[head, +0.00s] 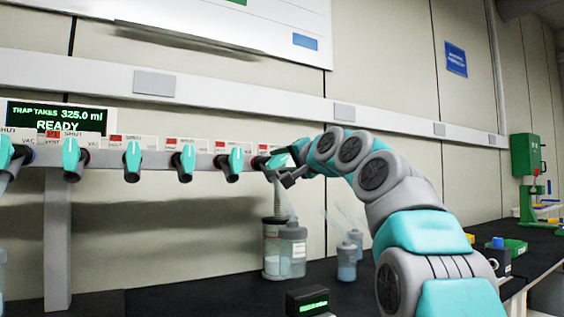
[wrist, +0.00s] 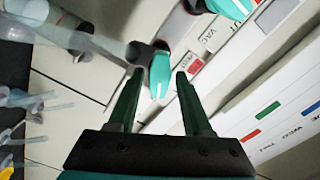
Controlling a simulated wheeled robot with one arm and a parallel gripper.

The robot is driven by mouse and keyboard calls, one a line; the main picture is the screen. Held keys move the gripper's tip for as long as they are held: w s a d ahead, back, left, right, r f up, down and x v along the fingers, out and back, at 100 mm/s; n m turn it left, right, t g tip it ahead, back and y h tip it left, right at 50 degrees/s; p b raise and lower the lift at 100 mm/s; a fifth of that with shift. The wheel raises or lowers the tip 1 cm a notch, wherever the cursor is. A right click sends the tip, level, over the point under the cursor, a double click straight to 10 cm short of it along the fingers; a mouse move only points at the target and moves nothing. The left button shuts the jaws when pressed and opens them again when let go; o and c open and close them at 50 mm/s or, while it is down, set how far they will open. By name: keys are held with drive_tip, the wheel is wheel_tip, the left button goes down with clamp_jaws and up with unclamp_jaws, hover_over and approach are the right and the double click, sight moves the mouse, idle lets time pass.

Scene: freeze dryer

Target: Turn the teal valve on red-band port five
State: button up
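A grey manifold bar (head: 205,160) with a row of teal valves runs along the wall in the head view. Red label patches sit above several ports; their numbers are too small to read. My gripper (head: 284,178) is at the bar's right end, by the rightmost teal valve (head: 278,160), which it partly hides. In the wrist view my gripper (wrist: 158,73) is open, with one finger on each side of a teal valve (wrist: 160,76). No contact with either finger shows. A red label (wrist: 196,66) lies beside the right finger.
A clear jar (head: 285,250) stands below the bar's right end, with small bottles (head: 347,260) to its right on the black bench. A neighbouring teal valve (head: 236,160) is close on the left. A display (head: 57,118) reads READY. A green device (head: 526,165) stands far right.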

clamp_jaws()
idle(0.6)
drive_tip(key=n, duration=0.1)
drive_tip(key=n+b, duration=0.1)
drive_tip(key=n, duration=0.1)
drive_tip(key=shift+w+f, duration=0.1)
drive_tip(key=shift+f, duration=0.1)
drive_tip(key=shift+r+n, duration=0.1)
drive_tip(key=shift+n, duration=0.6)
drive_tip(key=shift+n+b, duration=0.35)
drive_tip(key=shift+n, duration=0.55)
idle(0.5)
